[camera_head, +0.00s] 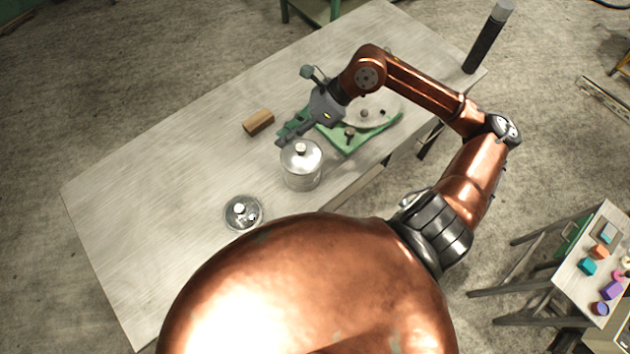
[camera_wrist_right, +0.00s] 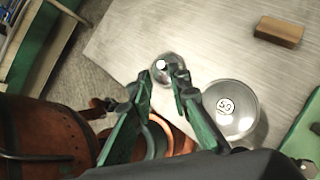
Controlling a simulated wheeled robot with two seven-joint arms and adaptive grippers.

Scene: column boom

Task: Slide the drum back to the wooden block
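The drum, a silver metal cylinder (camera_head: 302,168), stands upright on the grey table (camera_head: 150,190). Its round top, with a white marked disc, shows in the right wrist view (camera_wrist_right: 240,122). The wooden block (camera_head: 259,122) lies behind and left of the drum, with bare table between them; it also shows in the right wrist view (camera_wrist_right: 279,32). My right gripper (camera_head: 281,138) is open and empty, above the table by the drum's far side. In the right wrist view its fingers (camera_wrist_right: 160,74) are apart, with the drum to the right of them. My left gripper is not in view.
A low round metal dish (camera_head: 242,213) with small pieces sits near the front edge, left of the drum. A green-edged tray (camera_head: 350,140) lies right of the drum, partly under my right arm. A dark cylinder (camera_head: 487,40) stands at the far right corner. The table's left is clear.

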